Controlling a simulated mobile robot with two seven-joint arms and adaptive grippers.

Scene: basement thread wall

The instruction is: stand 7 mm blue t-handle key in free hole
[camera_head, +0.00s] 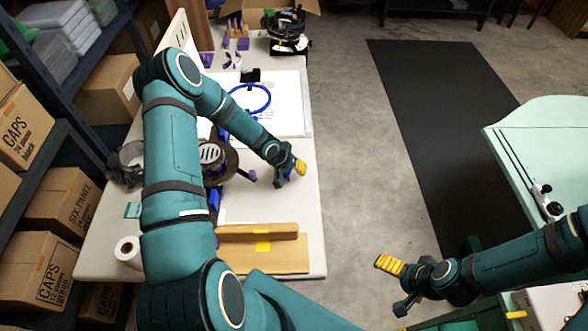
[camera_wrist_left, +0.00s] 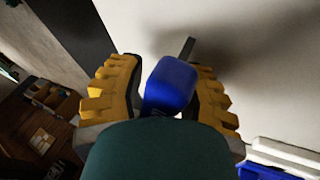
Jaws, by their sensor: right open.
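My left gripper (camera_head: 300,168) is over the right part of the white table. In the left wrist view, its yellow fingers (camera_wrist_left: 162,95) are on both sides of a blue handle (camera_wrist_left: 170,85), apparently the t-handle key, and look closed on it. A dark shaft (camera_wrist_left: 188,48) sticks out beyond the handle. The size marking cannot be read. A wooden block (camera_head: 260,231) with a yellow label stands on a wooden board at the table's near end. I cannot make out holes in it. My right gripper (camera_head: 388,264) is open and empty over the floor, right of the table.
The white table (camera_head: 300,207) also holds a blue ring on white sheets (camera_head: 288,105), a dark round device (camera_head: 222,160) and a white roll (camera_head: 127,250). Shelves with boxes (camera_head: 55,270) line the left. A mint table (camera_head: 555,130) stands at right, beyond open floor.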

